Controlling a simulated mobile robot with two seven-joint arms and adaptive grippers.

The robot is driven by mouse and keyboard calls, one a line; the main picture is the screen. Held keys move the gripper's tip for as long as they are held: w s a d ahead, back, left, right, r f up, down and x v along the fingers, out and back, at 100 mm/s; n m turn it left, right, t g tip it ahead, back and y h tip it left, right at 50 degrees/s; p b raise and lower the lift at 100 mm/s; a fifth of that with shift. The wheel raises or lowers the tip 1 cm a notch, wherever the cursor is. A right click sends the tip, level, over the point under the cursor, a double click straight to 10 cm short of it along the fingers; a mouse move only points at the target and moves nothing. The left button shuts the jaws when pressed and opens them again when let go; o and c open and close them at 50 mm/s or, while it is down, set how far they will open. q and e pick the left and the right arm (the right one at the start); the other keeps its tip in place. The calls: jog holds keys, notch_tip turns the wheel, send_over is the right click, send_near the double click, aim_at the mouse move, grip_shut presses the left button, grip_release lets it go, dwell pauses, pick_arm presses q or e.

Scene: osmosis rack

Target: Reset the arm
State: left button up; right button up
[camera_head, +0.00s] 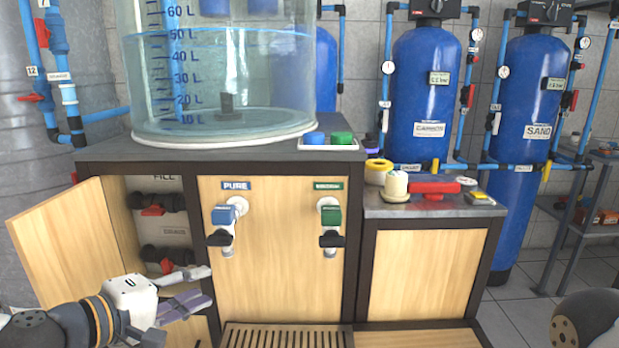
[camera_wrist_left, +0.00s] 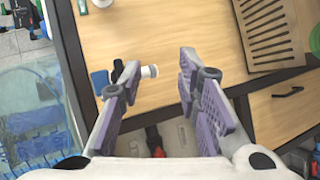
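My left arm comes in at the lower left of the head view. Its gripper (camera_head: 207,286) is in front of the open FILL compartment. In the left wrist view the two purple-padded fingers of the gripper (camera_wrist_left: 160,60) stand apart with nothing held between them. Part of my right arm (camera_head: 590,320) shows at the lower right edge of the head view; its gripper is not visible.
An open wooden door (camera_head: 60,245) stands left of the compartment, with black and red valves (camera_head: 155,208) inside. Blue (camera_head: 225,213) and green (camera_head: 330,214) taps hang on the cabinet front. A slatted grate (camera_head: 280,337) lies below. A water tank (camera_head: 215,75) stands on top.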

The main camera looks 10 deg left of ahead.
pick_arm(q)
jog(key=s+d+f+m+g, duration=0.2)
jog(key=s+d+f+g, duration=0.25)
jog(key=s+f, duration=0.45)
jog(key=s+d+f+m+g, duration=0.35)
jog(key=s+d+f, duration=0.3)
jog(key=f, duration=0.35)
jog(key=s+a+f+m+g+y, duration=0.2)
jog(key=s+a+f, duration=0.1)
jog(key=s, duration=0.5)
jog(key=s+a+f+m+g+y, duration=0.2)
jog(key=s+a+f+g, duration=0.1)
jog(key=s, duration=0.5)
jog(key=s+a+f+m+g+y, duration=0.1)
jog(key=s+a+f+m+g, duration=0.1)
jog(key=s, duration=0.6)
jog(key=shift+s+a+f+y, duration=0.25)
jog(key=shift+a+f+y, duration=0.15)
jog(key=shift+a+f, duration=0.15)
